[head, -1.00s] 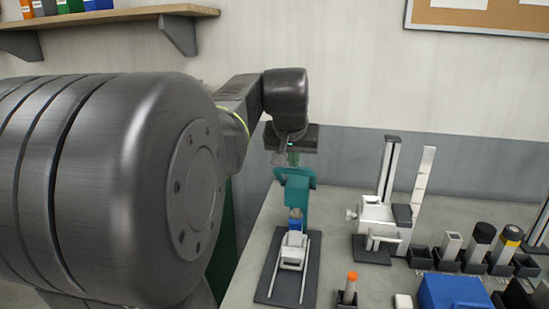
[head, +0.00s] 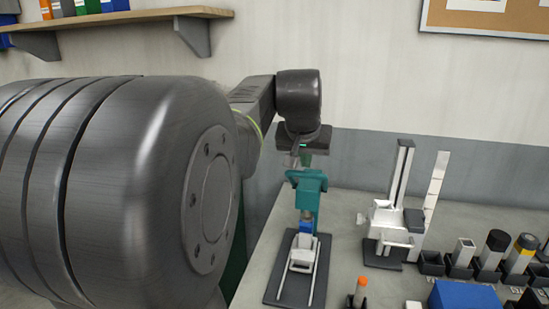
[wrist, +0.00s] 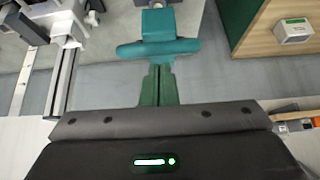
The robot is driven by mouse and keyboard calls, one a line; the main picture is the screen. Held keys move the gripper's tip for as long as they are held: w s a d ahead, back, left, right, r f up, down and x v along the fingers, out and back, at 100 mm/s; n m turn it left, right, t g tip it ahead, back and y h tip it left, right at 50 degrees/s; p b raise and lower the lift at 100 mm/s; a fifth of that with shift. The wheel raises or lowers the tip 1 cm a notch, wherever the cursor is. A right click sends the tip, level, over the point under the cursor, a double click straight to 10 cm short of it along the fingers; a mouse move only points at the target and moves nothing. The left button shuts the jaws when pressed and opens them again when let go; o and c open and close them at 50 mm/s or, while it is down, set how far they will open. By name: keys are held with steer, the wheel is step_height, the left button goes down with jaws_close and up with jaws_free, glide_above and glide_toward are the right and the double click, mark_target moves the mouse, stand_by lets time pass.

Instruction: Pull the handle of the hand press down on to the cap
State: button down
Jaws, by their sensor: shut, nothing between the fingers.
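The teal hand press (head: 307,199) stands on a dark base plate on the table, with its teal crossbar handle at the top. The handle (wrist: 158,47) fills the upper middle of the wrist view. A blue piece (head: 306,227), perhaps the cap, sits under the press head above a white holder (head: 302,253). My gripper (wrist: 158,68) is shut and empty. Its green fingers point at the handle, with the tips right beside or just above its bar; I cannot tell whether they touch. In the head view my gripper is directly above the press, partly hidden by my wrist.
A white stand with a tall column (head: 392,215) is right of the press. Farther right are dark holders with cylinders (head: 491,248) and a blue box (head: 463,296). An orange-topped tube (head: 361,287) stands in front. A wall shelf (head: 120,30) is at upper left.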

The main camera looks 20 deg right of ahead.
steer(key=w+r+v, duration=0.1)
steer(key=v, duration=1)
steer(key=shift+s+d+r, duration=0.2)
steer(key=shift+d+r, duration=0.1)
steer(key=s+a+f+b+x, duration=0.1)
steer(key=s+b+x, duration=0.1)
steer(key=x, duration=1.1)
steer(key=shift+a+f+b, duration=0.2)
steer(key=shift+f+b, duration=0.05)
steer(key=shift+b, duration=0.05)
